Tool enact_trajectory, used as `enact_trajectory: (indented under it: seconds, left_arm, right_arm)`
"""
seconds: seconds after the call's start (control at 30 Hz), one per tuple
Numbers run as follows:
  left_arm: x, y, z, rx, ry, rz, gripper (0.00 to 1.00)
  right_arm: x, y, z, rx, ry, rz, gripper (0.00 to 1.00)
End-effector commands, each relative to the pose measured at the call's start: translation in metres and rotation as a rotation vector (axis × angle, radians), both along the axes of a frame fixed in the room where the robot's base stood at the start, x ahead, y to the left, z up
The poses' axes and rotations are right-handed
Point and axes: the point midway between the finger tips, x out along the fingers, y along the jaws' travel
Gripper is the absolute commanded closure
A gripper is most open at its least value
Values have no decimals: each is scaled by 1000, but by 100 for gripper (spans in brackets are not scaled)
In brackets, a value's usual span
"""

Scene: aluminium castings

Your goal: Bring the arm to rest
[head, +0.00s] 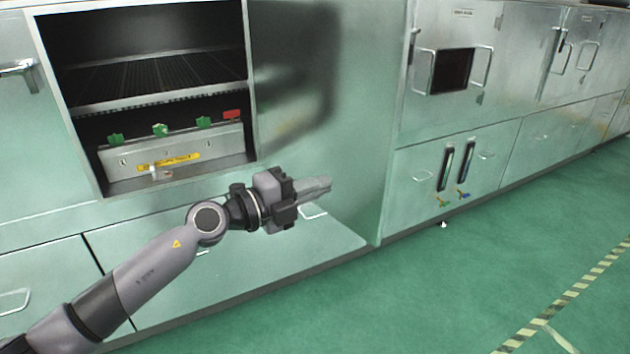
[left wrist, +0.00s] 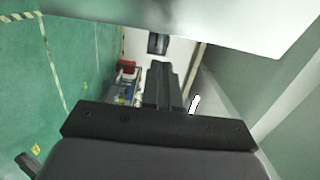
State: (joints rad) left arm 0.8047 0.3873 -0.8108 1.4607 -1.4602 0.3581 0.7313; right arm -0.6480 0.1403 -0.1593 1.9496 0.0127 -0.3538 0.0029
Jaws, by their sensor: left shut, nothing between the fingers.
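My left arm comes in from the lower left in the head view. Its gripper (head: 318,186) points right, in front of the metal cabinet front and the open door panel. The fingers are together with nothing between them. In the left wrist view the gripper (left wrist: 163,85) shows as dark closed fingers pointing away from the camera. My right gripper is in neither view.
An open cabinet compartment (head: 247,100) at the left has a grated shelf and a metal box (head: 215,143) with green knobs. A closed cabinet with a dark window (head: 452,70) stands right. The green floor (head: 450,290) is clear at lower right.

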Motion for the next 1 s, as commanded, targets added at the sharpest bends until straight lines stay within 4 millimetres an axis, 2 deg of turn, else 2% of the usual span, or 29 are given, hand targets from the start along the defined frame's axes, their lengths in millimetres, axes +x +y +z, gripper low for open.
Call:
enact_trajectory:
  seconds: [0.17,0.3,0.47,0.77,0.87,1.0]
  left_arm:
    - [-11,1,-11,-77,45,5,100]
    - [-29,4,-33,-248,150,42,100]
    - [-49,22,-65,-465,303,140,100]
    - [-93,78,-150,-776,624,429,100]
    - [-116,99,-185,-851,741,542,100]
    - [-158,127,-234,-934,910,708,100]
  right_arm:
    - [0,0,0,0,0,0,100]
    - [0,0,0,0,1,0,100]
    - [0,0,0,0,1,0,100]
    - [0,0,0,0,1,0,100]
    - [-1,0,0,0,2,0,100]
    - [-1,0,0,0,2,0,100]
